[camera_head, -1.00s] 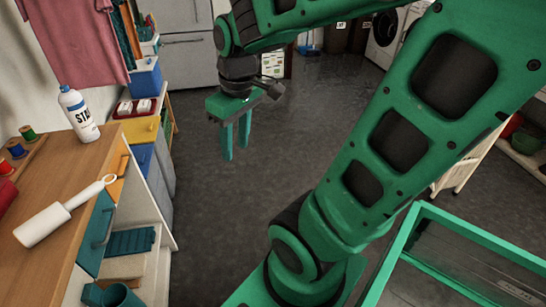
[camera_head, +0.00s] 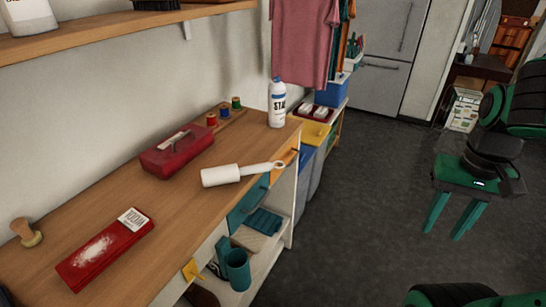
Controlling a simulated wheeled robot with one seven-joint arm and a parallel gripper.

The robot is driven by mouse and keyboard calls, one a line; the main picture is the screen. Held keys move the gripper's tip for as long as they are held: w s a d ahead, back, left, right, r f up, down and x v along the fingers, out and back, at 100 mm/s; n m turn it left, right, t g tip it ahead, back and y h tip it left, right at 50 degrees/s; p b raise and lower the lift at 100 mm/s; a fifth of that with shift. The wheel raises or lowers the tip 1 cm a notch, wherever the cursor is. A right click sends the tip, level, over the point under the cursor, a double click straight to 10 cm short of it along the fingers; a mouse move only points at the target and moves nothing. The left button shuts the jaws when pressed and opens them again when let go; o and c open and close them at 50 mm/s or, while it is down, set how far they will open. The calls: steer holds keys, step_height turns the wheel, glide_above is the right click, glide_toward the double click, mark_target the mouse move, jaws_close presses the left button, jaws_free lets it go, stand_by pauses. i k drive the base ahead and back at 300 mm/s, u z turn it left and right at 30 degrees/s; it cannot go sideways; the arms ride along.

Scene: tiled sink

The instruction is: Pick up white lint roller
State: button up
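The white lint roller (camera_head: 222,175) lies on the wooden counter (camera_head: 180,212) near its front edge. Its handle, with a ring at the end, points right and reaches the counter's edge. My gripper (camera_head: 452,218) hangs over the dark floor at the right, well apart from the roller. Its two green fingers point down, spread with a gap between them, and nothing is between them.
A red toolbox (camera_head: 178,152) stands behind the roller. A red box (camera_head: 105,252) lies at the front left, near a wooden-handled tool (camera_head: 26,233). A shelf (camera_head: 130,28) overhangs the counter. The floor (camera_head: 360,220) is clear.

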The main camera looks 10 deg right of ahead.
mark_target(230, 173)
steer(key=u, duration=0.9)
steer(key=k, duration=0.15)
steer(key=z, duration=0.35)
